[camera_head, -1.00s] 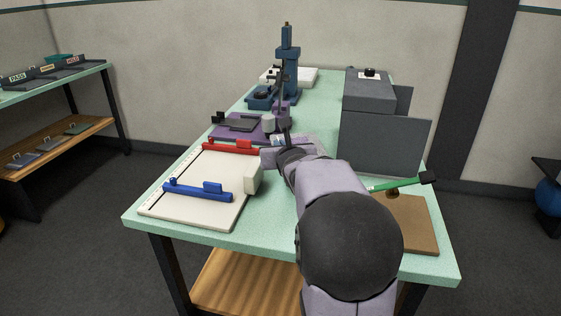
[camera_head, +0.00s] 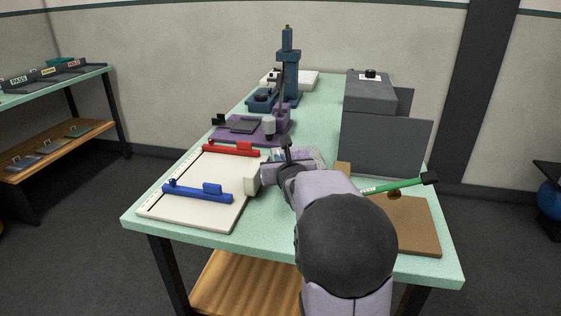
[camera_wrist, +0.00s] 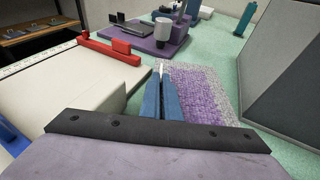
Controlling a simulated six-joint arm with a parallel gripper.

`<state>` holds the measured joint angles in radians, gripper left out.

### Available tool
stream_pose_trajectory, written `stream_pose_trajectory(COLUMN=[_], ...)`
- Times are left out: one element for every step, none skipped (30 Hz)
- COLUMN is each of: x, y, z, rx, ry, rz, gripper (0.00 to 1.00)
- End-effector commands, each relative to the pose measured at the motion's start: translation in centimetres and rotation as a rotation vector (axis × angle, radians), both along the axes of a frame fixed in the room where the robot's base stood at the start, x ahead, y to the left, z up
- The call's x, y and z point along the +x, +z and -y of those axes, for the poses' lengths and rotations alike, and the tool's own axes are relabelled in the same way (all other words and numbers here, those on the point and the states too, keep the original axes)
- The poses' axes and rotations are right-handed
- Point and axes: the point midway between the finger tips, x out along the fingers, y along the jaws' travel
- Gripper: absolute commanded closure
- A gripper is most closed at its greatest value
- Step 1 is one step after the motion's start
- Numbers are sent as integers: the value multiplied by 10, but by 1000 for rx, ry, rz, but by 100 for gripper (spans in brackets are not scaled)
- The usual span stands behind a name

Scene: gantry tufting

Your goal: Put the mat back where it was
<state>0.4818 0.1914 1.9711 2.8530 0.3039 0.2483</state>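The mat (camera_wrist: 205,95) is a speckled purple and grey rectangle. In the wrist view it extends to the right from my fingers. It also shows in the head view (camera_head: 312,154), partly hidden behind my wrist. My gripper (camera_wrist: 161,75) has its two blue fingers close together at the mat's left edge, and they appear shut on it. The mat is over the green table between the white board and the grey panel; I cannot tell whether it touches the table. A purple fixture (camera_head: 224,135) with a dark plate and a grey cylinder stands just beyond.
A white board (camera_head: 190,213) with a red bar (camera_head: 230,149) and a blue bar (camera_head: 195,193) lies left. A grey panel (camera_head: 386,148) stands right. A brown board (camera_head: 408,226) and a green-handled tool (camera_head: 390,186) lie front right. A blue press (camera_head: 288,75) stands at the back.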

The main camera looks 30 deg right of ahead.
Motion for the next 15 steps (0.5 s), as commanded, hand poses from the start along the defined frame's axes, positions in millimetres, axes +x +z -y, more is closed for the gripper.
stream_pose_trajectory(x=[0,0,0,0,0,0,0,0,0,0,0,0,0,0,0], y=[-1,-2,-2,-3,-3,-4,-4,-5,-5,-6,-6,-6,-5,-5,-5], z=[0,0,0,0,0,0,0,0,0,0,0,0,0,0,0], rx=[-1,-1,-1,-1,-1,-1,-1,-1,-1,-1,-1,0,0,0,0], ry=[0,0,0,0,0,0,0,0,0,0,0,0,0,0,0], rz=[2,2,2,2,2,2,2,3,3,3,3,1,1,1,1], gripper=[100,100,100,100,100,100,100,100,100,100,100,90,83,79,79])
